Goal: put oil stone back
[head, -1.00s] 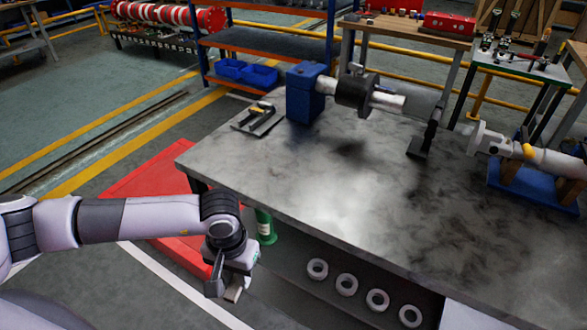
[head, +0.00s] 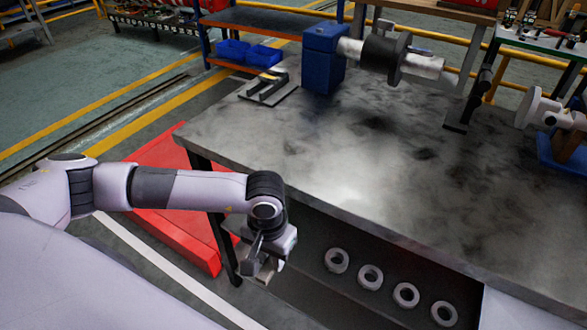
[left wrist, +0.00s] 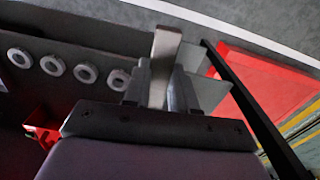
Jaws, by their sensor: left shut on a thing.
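My left gripper (head: 262,268) hangs at the left end of the workbench, low beside the shelf under its top. In the left wrist view the fingers (left wrist: 158,92) are shut on a pale grey-beige bar, which looks like the oil stone (left wrist: 165,48). The bar sticks out beyond the fingertips. In the head view only a small pale part shows under the gripper, and I cannot tell whether it touches the shelf (head: 310,285). My right gripper is not in view.
Several grey rings (head: 370,277) lie in a row on the shelf. The bench top (head: 300,170) overhangs it, and a dark leg (head: 224,250) stands beside my gripper. A red platform (head: 165,195) lies on the floor at left. A small red thing (left wrist: 40,128) shows in the wrist view.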

